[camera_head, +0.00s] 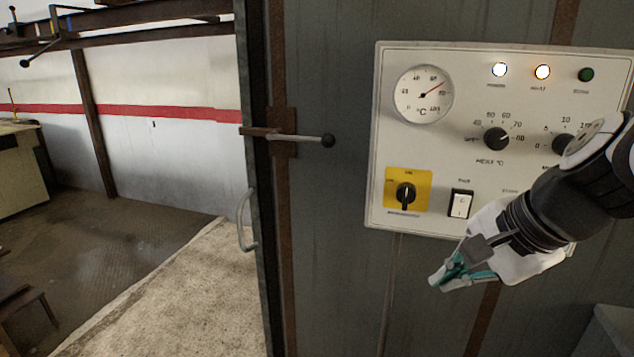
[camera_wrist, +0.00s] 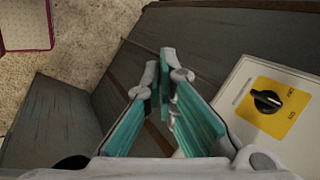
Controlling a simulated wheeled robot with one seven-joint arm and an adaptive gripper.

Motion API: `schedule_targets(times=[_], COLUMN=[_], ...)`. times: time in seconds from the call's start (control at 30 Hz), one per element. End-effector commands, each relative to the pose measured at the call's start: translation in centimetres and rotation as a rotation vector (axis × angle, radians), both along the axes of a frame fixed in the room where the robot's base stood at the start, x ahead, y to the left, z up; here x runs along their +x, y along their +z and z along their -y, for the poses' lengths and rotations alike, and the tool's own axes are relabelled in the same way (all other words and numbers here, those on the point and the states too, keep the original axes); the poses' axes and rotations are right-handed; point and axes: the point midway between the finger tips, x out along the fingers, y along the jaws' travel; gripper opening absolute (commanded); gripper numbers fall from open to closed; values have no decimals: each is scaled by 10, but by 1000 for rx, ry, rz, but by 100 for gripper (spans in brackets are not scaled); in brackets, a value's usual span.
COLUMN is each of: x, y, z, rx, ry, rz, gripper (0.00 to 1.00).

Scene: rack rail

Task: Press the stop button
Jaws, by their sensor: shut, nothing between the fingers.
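A white control panel (camera_head: 440,140) is fixed to a grey metal cabinet wall in the head view. No stop button can be made out; my arm and gripper cover the panel's lower right part. A small label shows just left of my arm, too blurred to read. My gripper (camera_head: 447,278) is shut and empty, below the panel's lower edge and pointing down and left. In the wrist view my gripper (camera_wrist: 167,65) has its teal fingers together at the tips, with the panel (camera_wrist: 238,105) to their right.
The panel carries a dial gauge (camera_head: 423,95), black knobs (camera_head: 496,139), lamps (camera_head: 542,72), a yellow rotary switch (camera_head: 407,190) and a white rocker switch (camera_head: 460,204). A lever with a black ball (camera_head: 327,141) and a door handle (camera_head: 246,220) stick out at left. Open floor (camera_head: 110,225) lies beyond.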

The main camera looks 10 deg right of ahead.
Motion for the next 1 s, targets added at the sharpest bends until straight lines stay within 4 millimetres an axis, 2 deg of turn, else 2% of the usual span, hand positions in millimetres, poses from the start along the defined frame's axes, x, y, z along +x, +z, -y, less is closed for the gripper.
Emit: schedule_targets(times=[0.03, 0.2, 0.3, 0.4, 0.5, 0.6, 1.0], x=[4, 4, -7, -19, -28, -33, -32], y=[1, 6, 6, 6, 6, 5, 5], z=[28, 120, 168, 201, 220, 229, 231], rx=[98, 416, 562, 661, 722, 750, 753], ry=[-188, -770, -1033, -1209, -1313, -1359, -1365], rz=[7, 84, 139, 186, 216, 230, 234], gripper=[0, 0, 0, 0, 0, 0, 0])
